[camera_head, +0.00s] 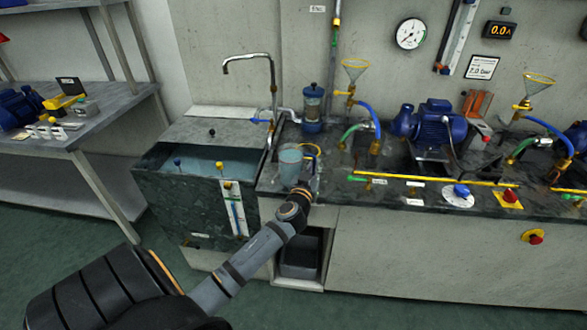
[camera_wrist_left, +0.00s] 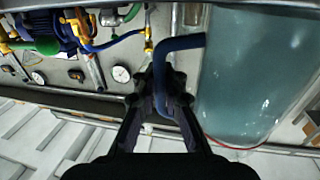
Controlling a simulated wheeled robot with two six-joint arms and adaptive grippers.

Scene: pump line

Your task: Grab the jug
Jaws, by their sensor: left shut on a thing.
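The jug (camera_head: 290,164) is a translucent blue vessel standing upright at the left end of the bench, next to the water tank. In the left wrist view the jug (camera_wrist_left: 250,75) fills the right side, and its dark blue handle (camera_wrist_left: 185,43) runs between my fingers. My left gripper (camera_head: 306,186) is at the jug's right side, partly hidden behind its own wrist. In the wrist view the left gripper (camera_wrist_left: 163,90) is shut on the handle. I cannot tell whether the jug's base touches the bench. My right gripper is not in view.
The water tank (camera_head: 160,178) is left of the jug, with a curved tap (camera_head: 250,56) behind. A blue-capped cylinder (camera_head: 312,108) stands close behind the jug. Hoses, a funnel (camera_head: 354,70) and a blue pump (camera_head: 436,124) crowd the bench to the right.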

